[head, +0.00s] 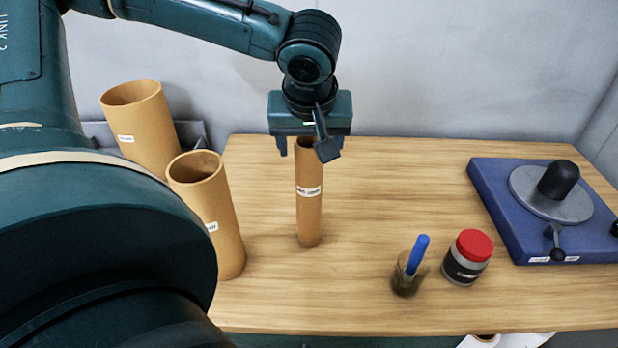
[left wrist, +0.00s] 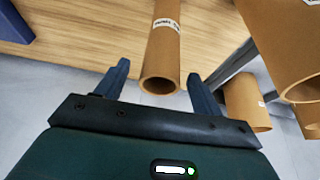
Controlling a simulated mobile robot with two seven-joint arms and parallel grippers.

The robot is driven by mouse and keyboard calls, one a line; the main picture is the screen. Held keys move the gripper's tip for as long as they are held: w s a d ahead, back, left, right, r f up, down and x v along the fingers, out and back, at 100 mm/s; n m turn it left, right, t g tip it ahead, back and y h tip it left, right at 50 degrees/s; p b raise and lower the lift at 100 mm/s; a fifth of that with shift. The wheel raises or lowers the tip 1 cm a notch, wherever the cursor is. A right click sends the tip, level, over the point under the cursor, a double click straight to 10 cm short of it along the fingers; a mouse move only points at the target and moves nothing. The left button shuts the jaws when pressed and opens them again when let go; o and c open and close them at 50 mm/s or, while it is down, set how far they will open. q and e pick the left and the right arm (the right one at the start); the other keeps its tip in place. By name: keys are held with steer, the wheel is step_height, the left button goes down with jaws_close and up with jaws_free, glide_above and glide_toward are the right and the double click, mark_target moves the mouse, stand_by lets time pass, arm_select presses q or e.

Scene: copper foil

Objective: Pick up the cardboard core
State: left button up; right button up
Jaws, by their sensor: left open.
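The cardboard core (head: 309,212) is a slim brown tube with a white label, standing upright on the wooden table. My left gripper (head: 304,150) is open at its top end, pointing down, with one finger on each side of the tube in the picture. In the left wrist view the core (left wrist: 163,48) shows its open end between the two spread fingers of my left gripper (left wrist: 159,74), with gaps on both sides. I cannot tell how far down the fingers reach along it. My right gripper is not in view.
Wider cardboard tubes (head: 222,235) (head: 140,125) stand to the left. A glass with a blue tool (head: 408,275) and a red-lidded jar (head: 467,258) stand to the right. A blue base with a round grey plate (head: 500,215) is at the far right. The wooden table (head: 400,190) between is clear.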

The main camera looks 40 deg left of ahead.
arm_select(q)
steer(key=x, duration=0.4)
steer(key=shift+w+a, duration=0.1)
steer(key=shift+a, duration=0.15)
steer(key=shift+c, duration=0.4)
steer(key=c, duration=1.3)
